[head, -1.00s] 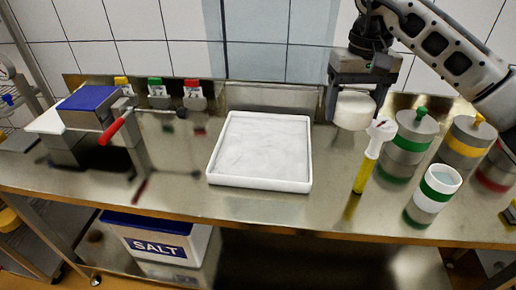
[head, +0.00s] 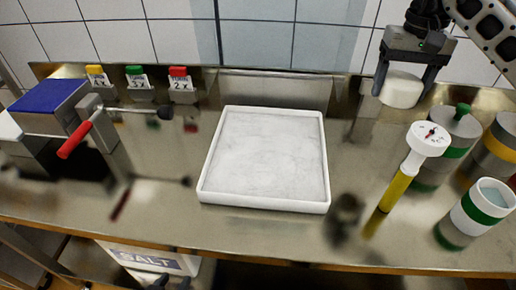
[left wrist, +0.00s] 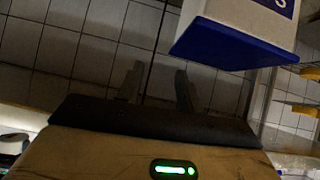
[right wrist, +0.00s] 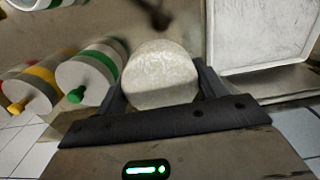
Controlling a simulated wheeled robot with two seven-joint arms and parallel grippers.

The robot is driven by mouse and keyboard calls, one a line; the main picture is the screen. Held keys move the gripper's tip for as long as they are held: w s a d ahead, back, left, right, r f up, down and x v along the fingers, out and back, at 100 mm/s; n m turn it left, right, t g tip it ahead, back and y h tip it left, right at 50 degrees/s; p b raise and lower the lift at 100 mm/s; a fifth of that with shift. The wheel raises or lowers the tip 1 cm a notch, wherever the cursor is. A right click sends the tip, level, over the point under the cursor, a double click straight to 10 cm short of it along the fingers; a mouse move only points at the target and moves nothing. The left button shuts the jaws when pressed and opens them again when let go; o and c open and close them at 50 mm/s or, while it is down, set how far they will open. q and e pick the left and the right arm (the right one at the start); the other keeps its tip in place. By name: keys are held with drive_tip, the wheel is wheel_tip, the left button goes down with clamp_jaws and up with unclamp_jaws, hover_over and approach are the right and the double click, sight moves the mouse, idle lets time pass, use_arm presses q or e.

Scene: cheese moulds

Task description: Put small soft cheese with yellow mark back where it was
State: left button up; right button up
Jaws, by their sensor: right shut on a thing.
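My right gripper (head: 408,86) is shut on a small white round cheese (head: 401,91) at the back right of the bench. In the right wrist view the cheese (right wrist: 160,76) sits between both fingers, its pale mottled face showing. I see no yellow mark on it. Mould cylinders stand to its right: one with a green band and green knob (head: 452,130), one with a yellow band (head: 497,145). The bin's blue lid also shows in the left wrist view (left wrist: 225,42).
A white square tray (head: 318,205) stands mid-bench, empty. A yellow-stemmed gauge (head: 398,185) and an open green-banded cup (head: 485,208) are front right. A blue-topped block (head: 48,95) with a red-handled lever (head: 80,137) is at left. Yellow, green and red tags (head: 136,77) line the back.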

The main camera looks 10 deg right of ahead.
drive_tip(key=b, duration=0.5)
hover_over(369, 161)
wheel_tip(369, 161, down, 8)
use_arm(q)
drive_tip(key=shift+w+d+f, duration=0.1)
drive_tip(key=shift+d+f, duration=0.2)
drive_tip(key=shift+f, duration=0.3)
drive_tip(key=shift+d+f, duration=0.25)
drive_tip(key=shift+f, duration=0.3)
use_arm(e)
drive_tip(key=shift+f, duration=0.15)
wheel_tip(369, 161, down, 10)
drive_tip(key=shift+r, duration=0.25)
drive_tip(key=shift+f, duration=0.2)
drive_tip(key=shift+f, duration=0.1)
drive_tip(key=o, duration=0.4)
drive_tip(key=shift+f, duration=0.1)
drive_tip(key=o, duration=0.4)
